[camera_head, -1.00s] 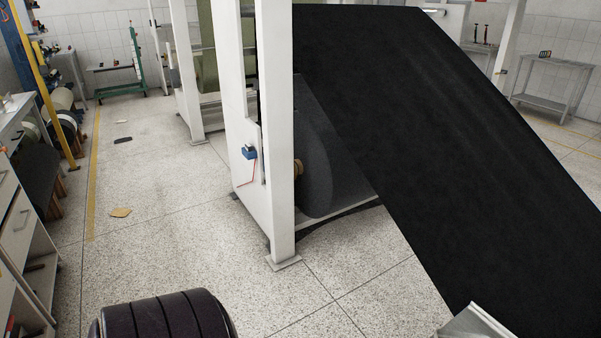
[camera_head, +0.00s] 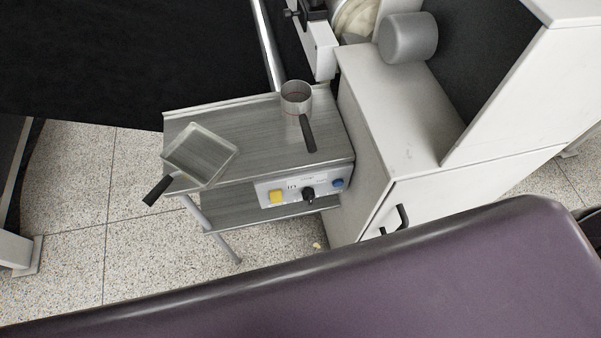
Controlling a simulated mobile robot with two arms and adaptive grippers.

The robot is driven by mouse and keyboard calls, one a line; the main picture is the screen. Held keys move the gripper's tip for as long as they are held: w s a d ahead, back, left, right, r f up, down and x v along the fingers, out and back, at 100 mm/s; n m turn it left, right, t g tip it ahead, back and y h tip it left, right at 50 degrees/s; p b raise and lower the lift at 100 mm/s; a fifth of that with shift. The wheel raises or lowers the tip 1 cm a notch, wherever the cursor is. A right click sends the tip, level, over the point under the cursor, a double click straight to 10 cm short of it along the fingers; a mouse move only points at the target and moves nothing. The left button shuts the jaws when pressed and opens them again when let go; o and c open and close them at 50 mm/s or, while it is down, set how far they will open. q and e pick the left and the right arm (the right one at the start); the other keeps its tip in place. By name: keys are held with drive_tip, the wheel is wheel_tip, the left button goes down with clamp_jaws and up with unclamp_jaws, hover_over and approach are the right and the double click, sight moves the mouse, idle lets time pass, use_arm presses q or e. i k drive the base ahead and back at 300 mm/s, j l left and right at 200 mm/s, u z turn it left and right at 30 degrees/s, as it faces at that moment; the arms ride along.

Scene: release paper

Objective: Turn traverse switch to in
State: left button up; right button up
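A light control panel (camera_head: 289,189) sits on the front of a small grey metal table (camera_head: 262,130). Neither of my grippers is in view, and nothing touches the panel.
A pan (camera_head: 200,155) and a small pot (camera_head: 296,97) with black handles lie on the table. A white cabinet (camera_head: 405,125) stands close on the right. Speckled floor (camera_head: 75,235) is free at the left. Black sheet material (camera_head: 110,60) hangs behind.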

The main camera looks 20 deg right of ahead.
sight(308, 194)
drive_tip(key=k+j+z, duration=0.25)
drive_tip(key=j, duration=0.2)
drive_tip(key=j+z, duration=0.25)
drive_tip(key=j, duration=0.15)
drive_tip(key=k+j+z, duration=0.25)
drive_tip(key=j, duration=0.1)
